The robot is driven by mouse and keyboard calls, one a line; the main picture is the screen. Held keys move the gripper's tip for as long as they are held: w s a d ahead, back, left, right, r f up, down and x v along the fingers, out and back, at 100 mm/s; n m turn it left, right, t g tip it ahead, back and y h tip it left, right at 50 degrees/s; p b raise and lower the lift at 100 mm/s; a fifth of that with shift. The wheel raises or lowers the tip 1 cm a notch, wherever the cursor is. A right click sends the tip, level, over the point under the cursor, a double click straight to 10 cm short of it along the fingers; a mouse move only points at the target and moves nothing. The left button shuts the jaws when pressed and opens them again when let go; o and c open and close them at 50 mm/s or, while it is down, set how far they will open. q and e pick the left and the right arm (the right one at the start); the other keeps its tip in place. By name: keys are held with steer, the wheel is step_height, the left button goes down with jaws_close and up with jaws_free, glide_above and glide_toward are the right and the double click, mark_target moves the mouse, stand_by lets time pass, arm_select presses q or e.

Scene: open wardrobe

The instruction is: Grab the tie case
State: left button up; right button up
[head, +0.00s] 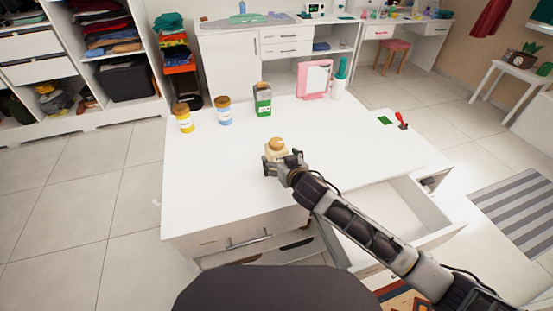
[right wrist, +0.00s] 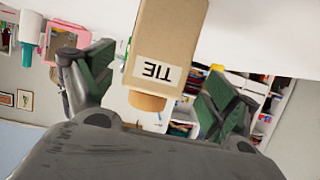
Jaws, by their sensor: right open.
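The tie case (head: 277,146) is a beige box-shaped container with a round tan-orange lid, standing on the white island top (head: 215,175). In the right wrist view the tie case (right wrist: 168,35) shows its label "TIE" upside down. My right gripper (head: 283,163) is at the near side of the case. In the right wrist view the right gripper (right wrist: 155,82) is open, with its green-padded fingers on either side of the case. Whether a pad touches it I cannot tell. The case's lower part is partly hidden by the gripper in the head view. My left gripper is not in view.
Yellow (head: 183,120), blue (head: 224,112) and green (head: 263,100) containers stand farther back on the island. A pink framed item (head: 314,79) and a teal-topped bottle (head: 340,78) stand behind. An open drawer (head: 440,238) juts out at the right, under my right arm.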

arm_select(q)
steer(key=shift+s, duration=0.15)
arm_select(e)
steer(key=shift+w, duration=0.1)
steer(key=shift+x, duration=2.6)
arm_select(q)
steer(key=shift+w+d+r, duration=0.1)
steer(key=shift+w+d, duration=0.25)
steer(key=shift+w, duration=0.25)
arm_select(e)
steer(key=shift+d, duration=0.1)
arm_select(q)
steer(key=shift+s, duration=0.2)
arm_select(e)
steer(key=c, duration=1.2)
